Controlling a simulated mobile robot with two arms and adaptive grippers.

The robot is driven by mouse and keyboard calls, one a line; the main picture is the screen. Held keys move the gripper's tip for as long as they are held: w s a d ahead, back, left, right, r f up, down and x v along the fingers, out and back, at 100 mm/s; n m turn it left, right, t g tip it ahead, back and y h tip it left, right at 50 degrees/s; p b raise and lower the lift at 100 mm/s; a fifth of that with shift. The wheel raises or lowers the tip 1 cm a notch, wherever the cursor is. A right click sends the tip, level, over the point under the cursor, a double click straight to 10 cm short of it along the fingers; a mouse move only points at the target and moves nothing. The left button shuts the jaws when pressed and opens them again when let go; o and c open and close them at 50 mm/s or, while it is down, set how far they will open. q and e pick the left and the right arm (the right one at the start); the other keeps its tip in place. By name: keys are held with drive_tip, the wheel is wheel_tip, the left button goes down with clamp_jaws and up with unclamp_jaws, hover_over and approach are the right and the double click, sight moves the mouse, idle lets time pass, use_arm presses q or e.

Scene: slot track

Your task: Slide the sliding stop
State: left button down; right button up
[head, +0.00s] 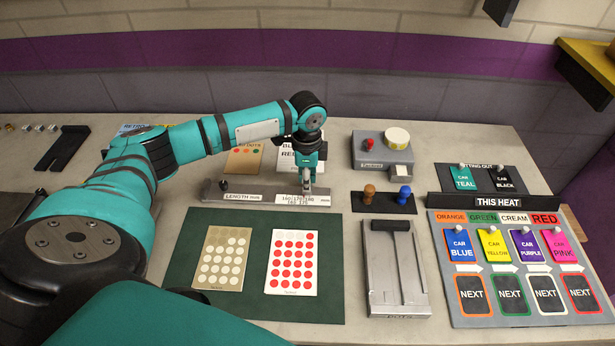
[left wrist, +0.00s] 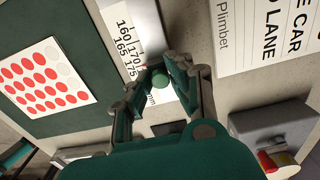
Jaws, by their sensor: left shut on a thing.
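A grey length gauge (head: 262,192) lies behind the green mat, with "LENGTH mm" and number labels on its front. My left gripper (head: 308,186) reaches down onto its right part. In the left wrist view its fingers (left wrist: 161,82) are closed around a small round green knob, which I take to be the sliding stop (left wrist: 160,78). The stop sits beside the gauge's printed numbers (left wrist: 128,45); in the head view the gripper hides it. A small dark knob (head: 224,184) stands at the gauge's left end. My right gripper is not in view.
The green mat (head: 190,245) with two dot cards lies in front. Right of the gauge are a stamp stand (head: 380,206), a grey device (head: 370,150) and a grey slotted track (head: 385,290). A car board (head: 440,300) stands at far right. Papers lie behind the gripper.

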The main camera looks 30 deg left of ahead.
use_arm(q)
drive_tip(key=c, duration=1.2)
unclamp_jaws()
wheel_tip(320, 180, up, 12)
